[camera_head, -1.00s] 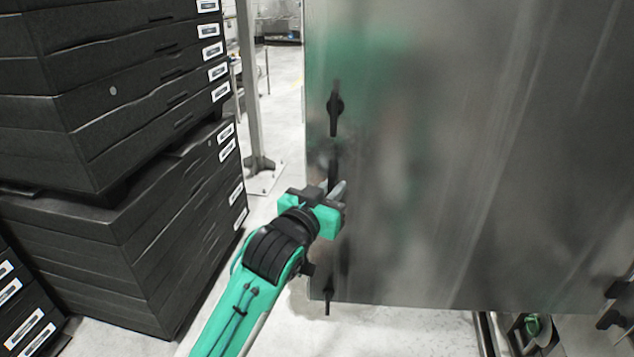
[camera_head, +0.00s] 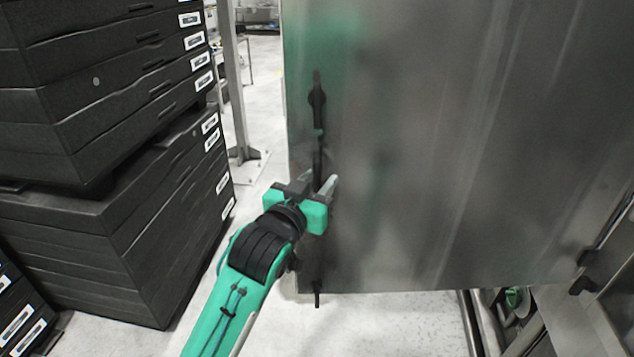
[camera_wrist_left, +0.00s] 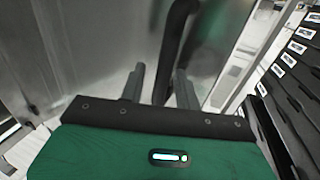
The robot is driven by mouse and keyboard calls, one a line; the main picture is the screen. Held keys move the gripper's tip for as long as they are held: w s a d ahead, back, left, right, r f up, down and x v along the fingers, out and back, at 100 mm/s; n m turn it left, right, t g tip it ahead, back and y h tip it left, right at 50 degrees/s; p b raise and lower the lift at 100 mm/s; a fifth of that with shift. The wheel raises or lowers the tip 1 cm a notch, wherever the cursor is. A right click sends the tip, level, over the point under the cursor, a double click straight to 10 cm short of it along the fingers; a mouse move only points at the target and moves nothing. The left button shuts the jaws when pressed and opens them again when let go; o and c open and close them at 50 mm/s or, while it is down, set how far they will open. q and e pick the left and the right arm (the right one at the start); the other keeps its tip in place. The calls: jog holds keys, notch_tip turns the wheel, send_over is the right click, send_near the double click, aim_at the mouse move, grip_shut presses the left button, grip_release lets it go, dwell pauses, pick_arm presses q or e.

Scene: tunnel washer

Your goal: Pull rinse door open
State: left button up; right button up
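The rinse door (camera_head: 430,150) is a large brushed-metal panel filling the middle and right of the head view. A thin black vertical handle (camera_head: 317,165) runs near its left edge. My left gripper (camera_head: 320,184) is at this handle, its two fingers apart. In the left wrist view the black handle (camera_wrist_left: 175,45) passes between the fingers (camera_wrist_left: 160,86), with small gaps seen beside it. The fingertips are close to the metal face. The door stands swung out, floor showing beneath it. My right gripper is in neither view.
Stacked black crates (camera_head: 110,210) with white labels stand at the left. A grey post (camera_head: 235,90) with a floor plate stands behind them. Pale floor (camera_head: 400,320) is clear below the door. A metal frame (camera_head: 600,300) with black fittings is at the lower right.

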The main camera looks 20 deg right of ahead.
pick_arm(q)
jog(key=shift+f, duration=0.1)
jog(key=shift+s+a+f+b, duration=0.15)
jog(key=shift+s+a+b, duration=0.15)
jog(key=shift+a, duration=0.1)
jog(key=b+v, duration=0.4)
jog(key=v, duration=0.9)
jog(key=shift+r, duration=0.25)
